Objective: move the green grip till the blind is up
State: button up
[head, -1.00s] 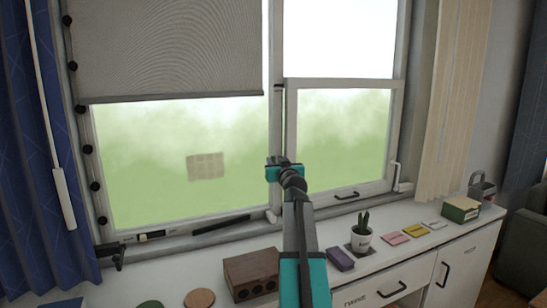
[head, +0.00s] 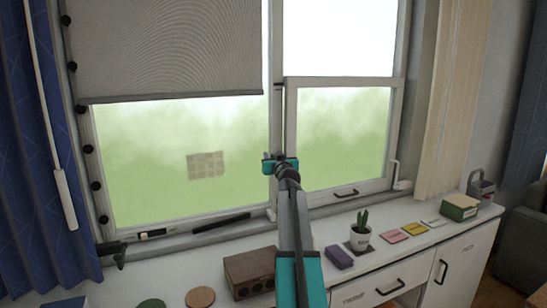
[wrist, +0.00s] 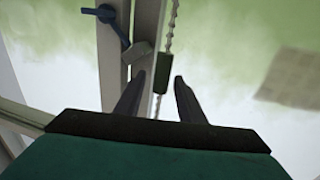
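The grey blind (head: 170,48) covers the upper part of the left window pane, its bottom bar level and well above the sill. The green grip (wrist: 163,73) hangs on a bead chain (wrist: 171,28) in the wrist view, beside the pale window frame post. My gripper (wrist: 160,76) is open, with the grip showing between its two dark fingertips. I cannot tell whether the grip is within the fingers' reach or just beyond them. In the head view my gripper (head: 280,164) is in front of the central post and hides the grip.
A blue lever (wrist: 104,14) sits on the frame near the chain. Below, the white counter holds a wooden block with holes (head: 250,272), a purple block (head: 339,257) and a potted cactus (head: 360,236). The air before the left pane is clear.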

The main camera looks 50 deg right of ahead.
grip_shut()
